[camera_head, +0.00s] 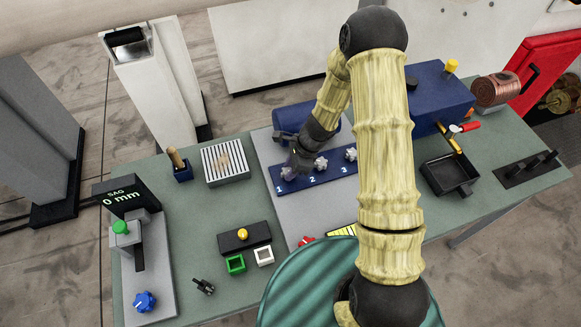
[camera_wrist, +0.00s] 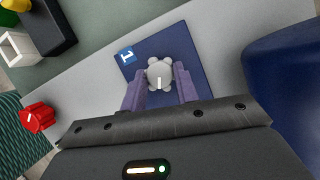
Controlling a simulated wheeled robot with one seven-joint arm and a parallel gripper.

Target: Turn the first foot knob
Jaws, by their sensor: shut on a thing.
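The first foot knob (camera_wrist: 160,73) is a pale grey lobed knob with a white pointer line. It stands on the blue plate (camera_wrist: 130,75) beside the number 1. My gripper (camera_wrist: 160,82) has its two purple fingers on either side of this knob and is shut on it. The pointer line runs toward the bottom of the wrist view. In the head view my gripper (camera_head: 295,164) is at the left end of the blue plate (camera_head: 308,180) and largely covers the first knob. The second knob (camera_head: 320,163) and third knob (camera_head: 350,154) stand to its right.
A red knob (camera_wrist: 36,117) is at the left of the wrist view. A black block with a yellow button (camera_head: 243,235) and green (camera_head: 236,264) and white square frames (camera_head: 264,255) stand front left.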

